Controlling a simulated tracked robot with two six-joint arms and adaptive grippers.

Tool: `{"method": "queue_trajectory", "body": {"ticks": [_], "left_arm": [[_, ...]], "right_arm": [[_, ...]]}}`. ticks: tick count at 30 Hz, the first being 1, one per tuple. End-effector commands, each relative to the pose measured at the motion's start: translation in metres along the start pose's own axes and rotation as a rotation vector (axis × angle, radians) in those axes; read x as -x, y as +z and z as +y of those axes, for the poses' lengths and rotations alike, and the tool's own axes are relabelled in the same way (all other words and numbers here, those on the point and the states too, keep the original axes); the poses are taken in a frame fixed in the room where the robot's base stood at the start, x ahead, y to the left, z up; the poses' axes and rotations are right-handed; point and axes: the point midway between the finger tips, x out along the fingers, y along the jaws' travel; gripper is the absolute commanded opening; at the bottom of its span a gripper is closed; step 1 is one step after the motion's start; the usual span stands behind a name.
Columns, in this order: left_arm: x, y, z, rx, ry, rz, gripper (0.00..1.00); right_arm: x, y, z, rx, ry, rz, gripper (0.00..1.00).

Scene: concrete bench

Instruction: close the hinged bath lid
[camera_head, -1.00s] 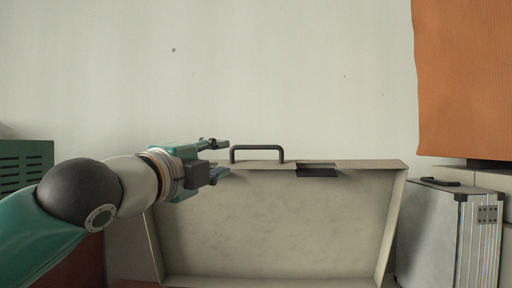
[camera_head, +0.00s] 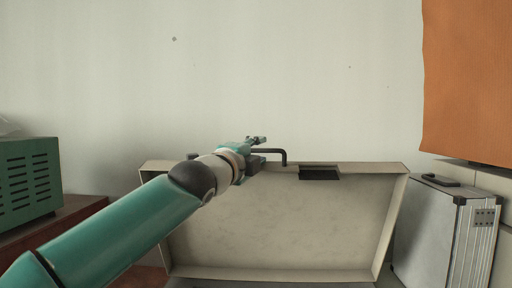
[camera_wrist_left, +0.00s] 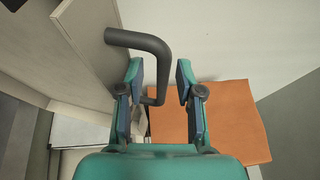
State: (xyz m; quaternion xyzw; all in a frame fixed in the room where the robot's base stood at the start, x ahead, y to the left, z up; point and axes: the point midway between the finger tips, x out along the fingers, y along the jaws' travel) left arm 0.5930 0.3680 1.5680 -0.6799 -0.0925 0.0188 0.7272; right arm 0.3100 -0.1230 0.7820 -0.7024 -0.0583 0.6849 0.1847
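The bath lid (camera_head: 290,225) stands open and upright in the head view, its hollow tray-like inside facing me. A dark bar handle (camera_head: 284,157) sits on its top edge, partly hidden behind my left gripper (camera_head: 262,149). In the left wrist view my left gripper (camera_wrist_left: 159,75) is open, with a finger on each side. The bent handle (camera_wrist_left: 155,45) runs from the lid panel (camera_wrist_left: 75,40) and its lower part shows between the fingers. I cannot tell whether they touch it. The lower part of the bath is out of view. My right gripper is not in view.
A silver case (camera_head: 445,225) stands close to the right of the lid. A green slotted box (camera_head: 28,180) sits on a brown surface at the left. An orange sheet (camera_head: 465,80) hangs at the upper right. The wall above the lid is clear.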

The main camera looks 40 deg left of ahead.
Motion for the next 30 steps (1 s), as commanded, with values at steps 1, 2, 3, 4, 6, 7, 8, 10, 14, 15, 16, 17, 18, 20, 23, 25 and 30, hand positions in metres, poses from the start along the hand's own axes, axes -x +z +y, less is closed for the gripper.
{"method": "queue_trajectory", "body": {"ticks": [1,2,3,4,6,7,8,10,14,15,16,17,18,20,23,25,30], "left_arm": [[-0.0004,0.0002,0.0002,0.000,0.000,0.000,0.36],[-0.0004,0.0002,0.0003,0.000,0.000,0.000,0.36],[-0.0003,0.0002,0.0004,0.000,0.000,0.000,0.36],[-0.0002,0.0002,0.0004,0.000,0.000,0.000,0.36],[-0.0001,0.0003,0.0004,0.000,0.000,0.000,0.36],[-0.0001,0.0003,0.0004,0.000,0.000,0.000,0.33],[0.0000,0.0003,0.0004,0.000,0.000,-0.001,0.28],[0.0000,0.0003,0.0004,0.000,0.000,-0.001,0.16],[0.0001,0.0004,0.0004,0.000,0.001,-0.001,0.00],[0.0001,0.0004,0.0006,0.000,0.001,-0.001,0.00],[0.0001,0.0004,0.0007,0.000,0.001,-0.001,0.00],[0.0001,0.0004,0.0007,0.000,0.002,-0.001,0.00],[0.0001,0.0004,0.0008,0.000,0.002,-0.001,0.00],[0.0001,0.0004,0.0009,0.000,0.002,-0.001,0.00],[-0.0018,0.0047,0.0020,0.003,0.003,-0.002,0.00],[-0.0007,0.0014,0.0018,0.000,0.003,0.000,0.00],[0.0020,-0.0027,0.0046,-0.004,-0.004,0.002,0.00]], "right_arm": [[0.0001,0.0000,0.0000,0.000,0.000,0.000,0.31],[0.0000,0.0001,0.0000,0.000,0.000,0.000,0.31],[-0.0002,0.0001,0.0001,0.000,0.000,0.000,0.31],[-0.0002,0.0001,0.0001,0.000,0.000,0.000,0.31],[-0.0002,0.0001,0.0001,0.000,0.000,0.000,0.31],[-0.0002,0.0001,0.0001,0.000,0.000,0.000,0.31],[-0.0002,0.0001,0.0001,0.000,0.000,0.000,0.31],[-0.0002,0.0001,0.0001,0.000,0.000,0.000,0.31],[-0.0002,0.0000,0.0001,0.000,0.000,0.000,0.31],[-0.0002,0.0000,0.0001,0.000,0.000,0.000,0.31],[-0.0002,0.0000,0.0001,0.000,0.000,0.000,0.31],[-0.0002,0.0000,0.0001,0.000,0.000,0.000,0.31],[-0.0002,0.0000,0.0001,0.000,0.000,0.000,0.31],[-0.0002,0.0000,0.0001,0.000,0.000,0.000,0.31],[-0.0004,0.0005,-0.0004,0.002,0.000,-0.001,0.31],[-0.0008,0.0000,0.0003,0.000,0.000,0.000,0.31],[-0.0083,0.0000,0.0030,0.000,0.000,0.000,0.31]]}}
